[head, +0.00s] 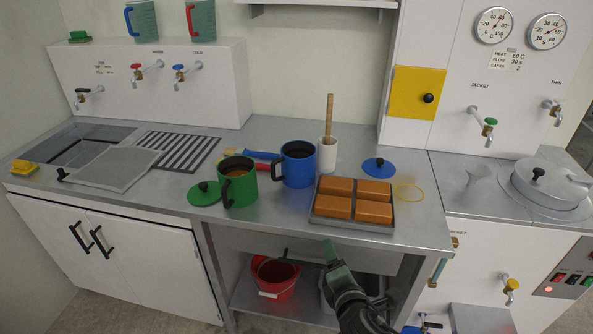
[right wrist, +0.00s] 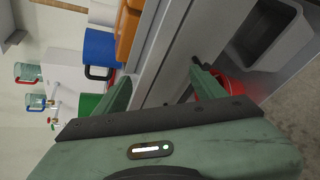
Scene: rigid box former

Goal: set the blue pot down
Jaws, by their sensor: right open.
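The blue pot (head: 298,166) stands upright on the steel counter, with dark contents inside and its handle on the left. It also shows in the right wrist view (right wrist: 99,46), upper left. No gripper touches it. My right gripper (head: 330,250) is in front of the counter's front edge, below and to the right of the pot. In the right wrist view its two fingers (right wrist: 160,88) are spread apart with nothing held between them. My left gripper is in neither view.
A green pot (head: 238,184) stands left of the blue pot, with a green lid (head: 204,193) beside it. A tray (head: 352,226) of orange blocks is to the right, with a blue lid (head: 379,167) behind. A white cup (head: 327,155) holds a wooden stick. A red bucket (head: 276,279) is below.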

